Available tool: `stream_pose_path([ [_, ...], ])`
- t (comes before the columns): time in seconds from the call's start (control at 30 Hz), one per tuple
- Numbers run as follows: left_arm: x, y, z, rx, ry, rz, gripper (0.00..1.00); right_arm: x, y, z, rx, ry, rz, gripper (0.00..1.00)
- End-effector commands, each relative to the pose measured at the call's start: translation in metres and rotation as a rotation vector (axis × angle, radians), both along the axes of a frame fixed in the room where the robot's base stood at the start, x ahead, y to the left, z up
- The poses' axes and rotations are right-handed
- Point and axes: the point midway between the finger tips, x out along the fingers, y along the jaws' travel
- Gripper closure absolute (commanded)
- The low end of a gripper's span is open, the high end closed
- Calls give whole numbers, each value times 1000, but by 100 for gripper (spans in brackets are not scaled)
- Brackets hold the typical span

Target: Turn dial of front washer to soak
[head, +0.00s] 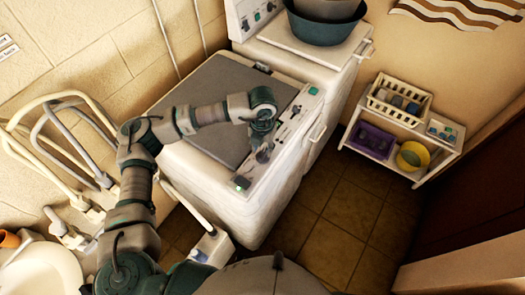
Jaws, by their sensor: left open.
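The front washer (205,180) is white with a large grey lid (205,105). Its control panel (283,138) runs along the right edge and carries dark knobs, small buttons and a green square at each end. A dark dial (264,155) sits on the near half of the panel. My left arm reaches across the lid, and my left gripper (261,137) points down at the panel, open, right beside this dial. I cannot tell whether the fingers touch it. The gripper hides part of the panel, and the dial's markings are too small to read. My right gripper is out of view.
A second white washer (345,55) stands behind, with a dark basin (325,27) on top. A white shelf (398,170) with baskets and a yellow bowl stands at right. Bent pipes (75,140) and a sink (40,272) are at left. The tiled floor (350,210) between is clear.

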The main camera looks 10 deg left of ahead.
Motion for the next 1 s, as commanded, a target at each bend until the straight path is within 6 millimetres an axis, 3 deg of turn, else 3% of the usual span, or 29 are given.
stream_pose_path([
  [0.2, 0, 0, -28, 0, 2, 0, 59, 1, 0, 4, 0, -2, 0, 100],
  [0.57, 0, 0, -34, 0, 0, 0, 59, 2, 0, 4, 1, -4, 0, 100],
  [0.73, 0, 0, -34, 0, 0, 0, 99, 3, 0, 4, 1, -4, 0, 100],
  [1.0, 0, 0, -34, 0, 0, 5, 100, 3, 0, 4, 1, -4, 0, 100],
])
